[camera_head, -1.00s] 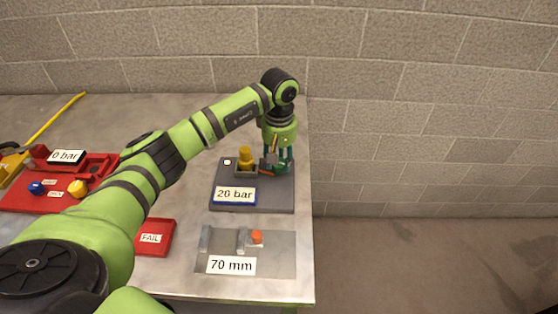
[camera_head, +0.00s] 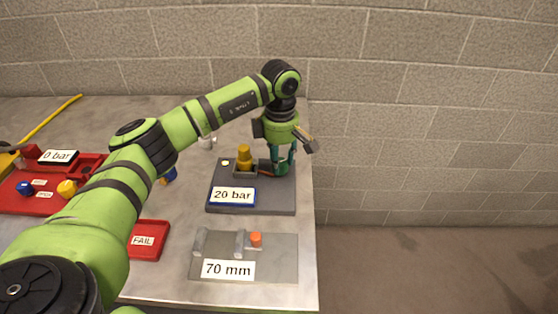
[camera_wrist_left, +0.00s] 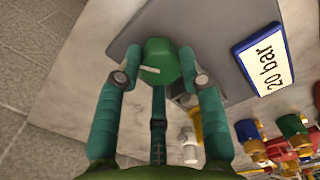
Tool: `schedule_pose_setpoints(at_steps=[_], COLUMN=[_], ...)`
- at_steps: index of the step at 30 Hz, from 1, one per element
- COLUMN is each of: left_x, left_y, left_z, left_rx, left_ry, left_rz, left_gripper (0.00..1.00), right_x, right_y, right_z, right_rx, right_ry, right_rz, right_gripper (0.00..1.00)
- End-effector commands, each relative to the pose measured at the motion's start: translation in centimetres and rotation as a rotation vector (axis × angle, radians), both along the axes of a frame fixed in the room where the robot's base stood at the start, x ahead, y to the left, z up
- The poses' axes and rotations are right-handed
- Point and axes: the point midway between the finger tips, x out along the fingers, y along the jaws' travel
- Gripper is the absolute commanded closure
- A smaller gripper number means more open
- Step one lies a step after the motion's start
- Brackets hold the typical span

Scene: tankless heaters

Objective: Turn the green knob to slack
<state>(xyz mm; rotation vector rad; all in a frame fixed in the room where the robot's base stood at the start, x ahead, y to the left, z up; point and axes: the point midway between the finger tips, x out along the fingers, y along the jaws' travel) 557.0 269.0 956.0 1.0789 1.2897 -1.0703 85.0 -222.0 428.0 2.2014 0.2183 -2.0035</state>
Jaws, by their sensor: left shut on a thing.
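The green knob (camera_wrist_left: 160,60) sits on the grey block (camera_wrist_left: 205,30) with the "20 bar" label. In the left wrist view it has a faceted green top with a short white line. My left gripper (camera_wrist_left: 159,82) has one teal finger on each side of the knob and is shut on it. In the head view my left gripper (camera_head: 279,168) points down at the right part of the grey block (camera_head: 268,203) and mostly hides the knob. The "20 bar" display (camera_head: 233,196) is at the block's front left. My right gripper is not in view.
A yellow fitting (camera_head: 244,153) stands on the block just left of my gripper. A grey "70 mm" gauge (camera_head: 278,270) with an orange piece lies in front. A red FAIL tray (camera_head: 148,254) and a red "0 bar" station (camera_head: 40,205) are left. The table's right edge is close.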

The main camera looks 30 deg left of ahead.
Motion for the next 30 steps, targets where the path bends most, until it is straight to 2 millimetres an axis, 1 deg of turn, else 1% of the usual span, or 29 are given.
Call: schedule_pose_setpoints(at_steps=[1, 21, 30], left_x=[-0.3, 0.0, 0.1], left_y=[-0.5, -0.5, -0.5], left_z=[-0.7, -0.6, -0.5], left_rx=[-0.007, -0.009, -0.011], left_ry=[0.013, 0.010, 0.009], left_rz=[0.033, 0.661, 0.876], left_gripper=[0.93, 0.93, 0.93], right_x=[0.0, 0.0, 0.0], right_y=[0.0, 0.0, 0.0], right_z=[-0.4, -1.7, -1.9], right_rx=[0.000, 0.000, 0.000], right_ry=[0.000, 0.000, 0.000], right_rz=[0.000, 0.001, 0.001], right_gripper=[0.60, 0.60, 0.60])
